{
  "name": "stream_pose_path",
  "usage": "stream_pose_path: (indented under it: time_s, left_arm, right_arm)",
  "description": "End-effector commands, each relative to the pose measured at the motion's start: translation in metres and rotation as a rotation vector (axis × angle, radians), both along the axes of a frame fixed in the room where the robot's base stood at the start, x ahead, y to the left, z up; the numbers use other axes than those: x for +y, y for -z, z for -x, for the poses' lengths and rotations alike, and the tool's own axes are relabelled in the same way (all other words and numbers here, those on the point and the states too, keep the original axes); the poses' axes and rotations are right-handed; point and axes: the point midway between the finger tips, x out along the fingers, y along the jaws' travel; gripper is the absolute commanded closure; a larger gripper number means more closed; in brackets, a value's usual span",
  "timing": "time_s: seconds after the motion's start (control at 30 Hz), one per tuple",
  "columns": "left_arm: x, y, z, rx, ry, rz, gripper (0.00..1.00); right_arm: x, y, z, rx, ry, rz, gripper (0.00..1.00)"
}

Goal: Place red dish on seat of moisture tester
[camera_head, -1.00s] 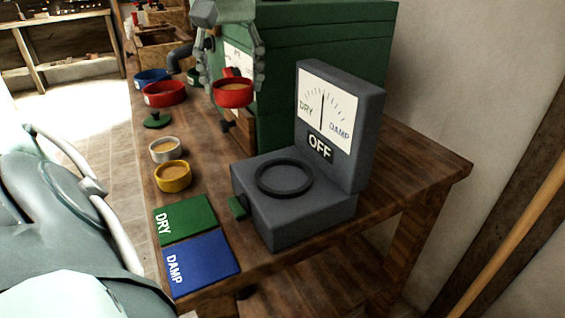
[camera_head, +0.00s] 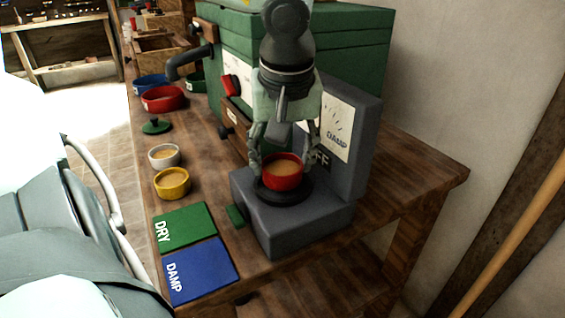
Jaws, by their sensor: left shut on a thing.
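The red dish (camera_head: 283,181), filled with tan grain, is upright at the round black ring seat (camera_head: 280,197) of the grey moisture tester (camera_head: 300,228). My left gripper (camera_head: 284,165) reaches down from above with its fingers on either side of the dish and is shut on it. Whether the dish touches the seat or hangs just above it I cannot tell. The tester's dial panel (camera_head: 340,135) is partly hidden behind the gripper, as is its OFF sign. My right gripper is not in view.
A white dish (camera_head: 164,157) and a yellow dish (camera_head: 172,184) stand left of the tester. A green DRY mat (camera_head: 186,228) and a blue DAMP mat (camera_head: 200,270) lie in front. A larger red bowl (camera_head: 163,99), a blue bowl (camera_head: 151,84) and a green machine (camera_head: 345,50) are behind.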

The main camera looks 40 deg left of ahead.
Motion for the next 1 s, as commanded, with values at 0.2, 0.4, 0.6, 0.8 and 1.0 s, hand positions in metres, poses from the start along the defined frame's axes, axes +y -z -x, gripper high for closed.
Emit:
stream_pose_path:
  time_s: [0.2,0.4,0.6,0.8,1.0]
  left_arm:
    - [0.0002,0.0128,-0.0001,-0.001,-0.001,0.001,0.78]
    - [0.0002,0.0134,-0.0003,-0.002,-0.001,0.0,0.78]
    - [0.0003,0.0143,-0.0003,-0.002,-0.001,0.0,0.37]
    - [0.0004,0.0142,-0.0003,-0.002,-0.001,0.0,0.22]
    - [0.0004,0.0139,-0.0003,-0.002,-0.001,0.0,0.22]
  right_arm:
    - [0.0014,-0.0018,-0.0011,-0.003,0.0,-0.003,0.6]
    - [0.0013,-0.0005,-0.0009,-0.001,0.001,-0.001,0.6]
    - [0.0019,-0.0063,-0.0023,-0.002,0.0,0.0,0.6]
    - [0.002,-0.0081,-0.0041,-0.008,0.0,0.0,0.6]
    - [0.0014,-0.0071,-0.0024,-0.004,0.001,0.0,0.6]
